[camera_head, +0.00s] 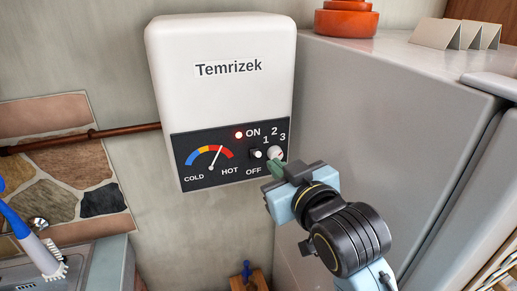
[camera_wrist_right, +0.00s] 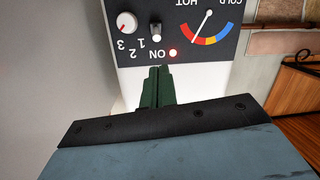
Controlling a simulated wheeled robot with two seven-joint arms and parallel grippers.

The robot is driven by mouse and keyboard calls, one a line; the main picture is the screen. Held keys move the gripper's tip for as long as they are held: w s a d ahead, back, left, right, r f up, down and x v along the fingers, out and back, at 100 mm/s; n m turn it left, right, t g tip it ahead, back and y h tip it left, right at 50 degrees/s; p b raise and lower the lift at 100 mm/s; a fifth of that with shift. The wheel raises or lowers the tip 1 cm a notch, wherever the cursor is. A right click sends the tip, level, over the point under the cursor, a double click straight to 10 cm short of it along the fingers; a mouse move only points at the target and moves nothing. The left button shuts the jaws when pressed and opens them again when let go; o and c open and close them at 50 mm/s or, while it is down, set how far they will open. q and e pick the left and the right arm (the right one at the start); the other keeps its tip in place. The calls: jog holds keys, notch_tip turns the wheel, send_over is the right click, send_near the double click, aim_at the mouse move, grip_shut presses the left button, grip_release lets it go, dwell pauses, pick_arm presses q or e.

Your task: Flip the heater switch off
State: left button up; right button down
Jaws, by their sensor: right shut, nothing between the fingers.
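The white heater (camera_head: 222,50) marked "Temrizek" hangs on the wall, with a dark control panel (camera_head: 192,147) along its lower part. The small heater switch (camera_head: 257,154) has a white tip and sits between the ON and OFF labels; it also shows in the upside-down right wrist view (camera_wrist_right: 156,34). The red light (camera_head: 239,135) by ON is lit. My right gripper (camera_head: 274,172) has its green fingers together and empty, in front of the panel near the switch and knob. In the wrist view its fingertips (camera_wrist_right: 159,70) appear apart from the switch. My left gripper is out of view.
A round white knob (camera_head: 275,152) marked 1, 2, 3 is right of the switch. A grey cabinet (camera_head: 370,100) stands close on the right, with an orange pot (camera_head: 346,22) on top. A copper pipe (camera_head: 90,138) runs in from the left. A blue brush (camera_head: 32,240) is at lower left.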

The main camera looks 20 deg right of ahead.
aim_at(256, 154)
jog(key=w, duration=0.3)
jog(key=w+f, duration=0.1)
jog(key=w, duration=0.2)
jog(key=w+a, duration=0.1)
jog(key=w, duration=0.2)
jog(key=shift+w+f, duration=0.25)
jog(key=shift+w, duration=0.05)
jog(key=shift+f, duration=0.1)
